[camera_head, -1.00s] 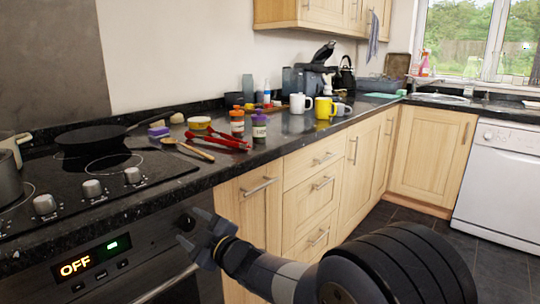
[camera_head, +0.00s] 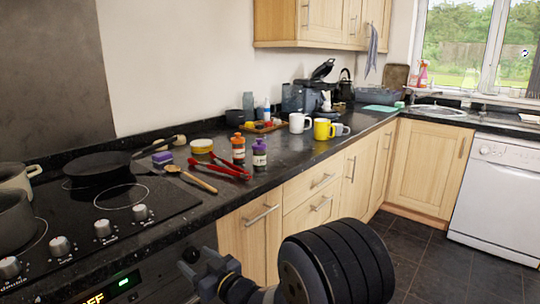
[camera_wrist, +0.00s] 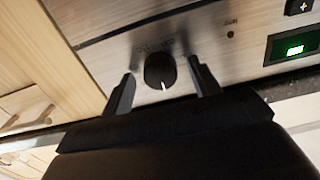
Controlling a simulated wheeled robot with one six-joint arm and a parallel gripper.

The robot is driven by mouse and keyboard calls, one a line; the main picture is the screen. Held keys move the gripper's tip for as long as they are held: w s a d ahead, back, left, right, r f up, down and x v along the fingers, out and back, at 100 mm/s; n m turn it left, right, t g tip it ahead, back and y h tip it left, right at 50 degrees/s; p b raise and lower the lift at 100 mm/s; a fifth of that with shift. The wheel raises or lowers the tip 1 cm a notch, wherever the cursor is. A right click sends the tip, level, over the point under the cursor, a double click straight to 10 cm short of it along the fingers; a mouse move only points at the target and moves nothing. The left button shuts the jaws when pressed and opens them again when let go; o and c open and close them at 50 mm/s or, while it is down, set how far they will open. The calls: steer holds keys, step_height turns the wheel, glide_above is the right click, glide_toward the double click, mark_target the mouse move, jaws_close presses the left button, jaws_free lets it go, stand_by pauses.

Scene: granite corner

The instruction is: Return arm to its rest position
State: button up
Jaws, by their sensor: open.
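My gripper (camera_head: 200,262) is low in front of the oven's control panel, at the bottom of the head view. In the wrist view my gripper (camera_wrist: 162,88) is open, with its two dark fingers spread. A black oven knob (camera_wrist: 160,71) shows between the fingertips in that view, with a white mark pointing down. I cannot tell whether the fingers touch the knob; there are visible gaps beside it. My dark arm reaches in from the bottom of the head view.
The black granite counter (camera_head: 300,158) runs above my gripper. Near its edge are red tongs (camera_head: 232,167), a wooden spoon (camera_head: 192,180) and a purple-labelled jar (camera_head: 259,153). A frying pan (camera_head: 97,165) sits on the hob. The dark floor (camera_head: 420,262) to the right is clear.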

steer(key=v, duration=1)
